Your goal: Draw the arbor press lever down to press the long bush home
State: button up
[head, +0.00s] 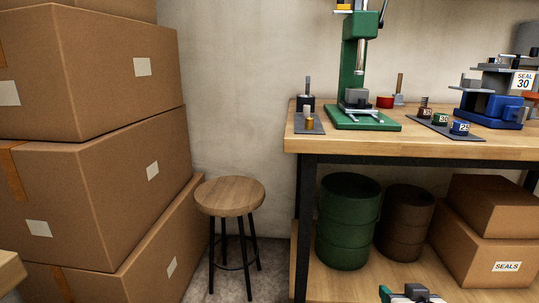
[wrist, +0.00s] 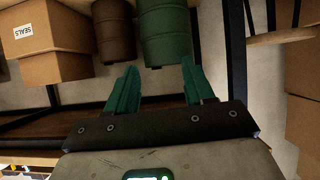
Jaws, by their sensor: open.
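The green arbor press (head: 352,62) stands on the workbench, right of centre in the head view. Its dark lever (head: 383,14) shows at the upper right of the press and is partly cut off by the top edge. The steel ram (head: 359,58) hangs above a grey block (head: 357,96) on the press base. I cannot tell whether the long bush is in that block. My gripper (head: 409,294) shows only partly at the bottom of the head view, low in front of the bench. In the wrist view my gripper (wrist: 160,68) has its green fingers apart, with nothing between them.
The bench (head: 450,148) carries a mat of small numbered parts (head: 440,124) and a blue vice (head: 490,108). Below are a green drum (head: 348,220), a brown drum (head: 403,212) and boxes (head: 485,240). A stool (head: 230,195) and stacked cartons (head: 90,190) stand left.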

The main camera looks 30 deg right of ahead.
jog(key=s+a+f+n+g+y, duration=0.6)
jog(key=s+a+f+g+y, duration=0.15)
jog(key=s+a+f, duration=1.15)
notch_tip(320, 180, up, 34)
jog(key=w+g+p, duration=0.1)
jog(key=p, duration=3.3)
jog(key=shift+w+d+h+p, duration=0.3)
jog(key=shift+d+h+p, duration=0.05)
jog(key=shift+d+p, duration=0.1)
jog(key=shift+f, duration=0.1)
